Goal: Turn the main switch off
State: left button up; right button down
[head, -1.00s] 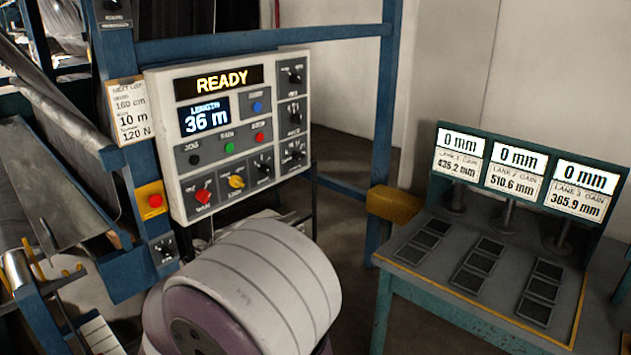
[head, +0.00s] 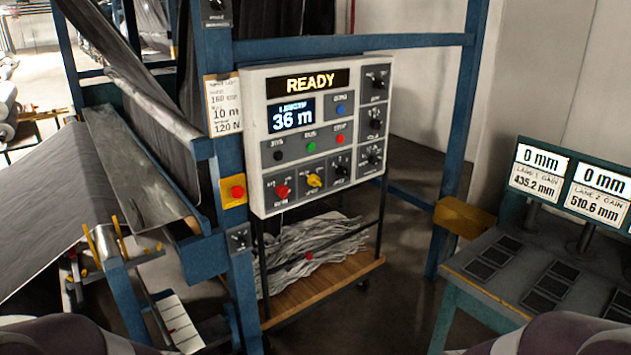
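A white control panel (head: 259,128) hangs on a blue frame in the middle of the head view. Its display (head: 310,83) reads READY, and a smaller screen (head: 293,116) reads 36 m. A red rotary knob (head: 283,191) sits at the panel's lower left. It appears to be the main switch, but its label is too small to read and its setting is unclear. A yellow knob (head: 314,180) and a black knob (head: 340,170) sit to its right. Neither gripper is in view; only parts of my arms show at the bottom corners.
A red button on a yellow box (head: 235,192) is on the post left of the panel. A wooden cart (head: 330,283) with grey scrap stands below. A bench (head: 480,290) with lane displays is at right. Fabric (head: 50,200) spreads at left.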

aim_at(282, 191)
jog(key=i+l, duration=0.35)
jog(key=i, duration=0.25)
jog(key=i+l+u, duration=0.1)
jog(key=i+l, duration=0.3)
jog(key=i, duration=0.15)
